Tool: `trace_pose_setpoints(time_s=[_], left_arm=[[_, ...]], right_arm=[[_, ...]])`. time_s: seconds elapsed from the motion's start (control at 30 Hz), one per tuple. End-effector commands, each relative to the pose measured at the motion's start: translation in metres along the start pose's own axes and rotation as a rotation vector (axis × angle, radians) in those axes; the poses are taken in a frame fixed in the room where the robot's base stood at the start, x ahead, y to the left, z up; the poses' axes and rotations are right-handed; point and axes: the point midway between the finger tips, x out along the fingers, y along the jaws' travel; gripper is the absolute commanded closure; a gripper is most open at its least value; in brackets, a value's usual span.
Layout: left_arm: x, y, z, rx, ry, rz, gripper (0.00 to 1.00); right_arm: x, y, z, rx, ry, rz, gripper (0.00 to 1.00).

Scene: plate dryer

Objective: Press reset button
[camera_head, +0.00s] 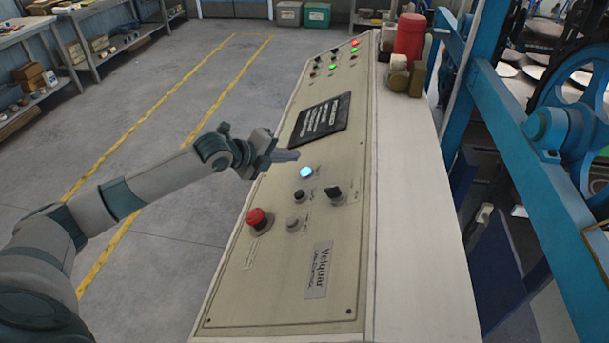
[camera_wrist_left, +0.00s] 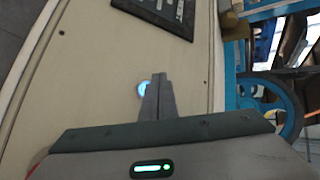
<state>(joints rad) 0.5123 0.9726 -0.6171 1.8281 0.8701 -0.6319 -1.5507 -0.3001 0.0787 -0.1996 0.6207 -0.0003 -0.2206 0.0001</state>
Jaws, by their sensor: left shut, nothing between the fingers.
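A control panel (camera_head: 285,265) slopes across the middle of the head view. A round button glowing blue-white (camera_head: 306,172) sits below the dark screen. It also shows in the left wrist view (camera_wrist_left: 143,88), partly hidden behind the fingers. I cannot read which control is labelled reset. A red mushroom button (camera_head: 257,218), a dark button (camera_head: 299,195), a black knob (camera_head: 334,192) and a grey button (camera_head: 293,223) are below it. My left gripper (camera_head: 296,155) is shut and empty, its tips just up and left of the lit button. In the wrist view its fingers (camera_wrist_left: 158,84) look apart from the panel. My right gripper is not in view.
A dark screen (camera_head: 320,119) is set in the panel above the lit button. Red and green lamps (camera_head: 354,47) are at the far end. A red canister (camera_head: 409,38) stands on the panel's right ledge. Blue machinery (camera_head: 520,125) stands at the right. Open floor (camera_head: 170,95) lies left.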

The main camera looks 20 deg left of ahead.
Motion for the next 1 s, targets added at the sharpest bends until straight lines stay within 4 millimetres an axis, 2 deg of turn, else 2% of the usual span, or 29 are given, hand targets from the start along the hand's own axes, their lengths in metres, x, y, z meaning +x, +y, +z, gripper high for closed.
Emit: trace_pose_setpoints(time_s=[0.3, 1.0], left_arm=[[0.015, 0.010, -0.010, -0.001, 0.000, -0.001, 1.00], [0.015, 0.010, -0.011, 0.000, 0.000, -0.001, 1.00]], right_arm=[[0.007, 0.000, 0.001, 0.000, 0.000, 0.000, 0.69], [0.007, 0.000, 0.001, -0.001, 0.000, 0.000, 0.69]])
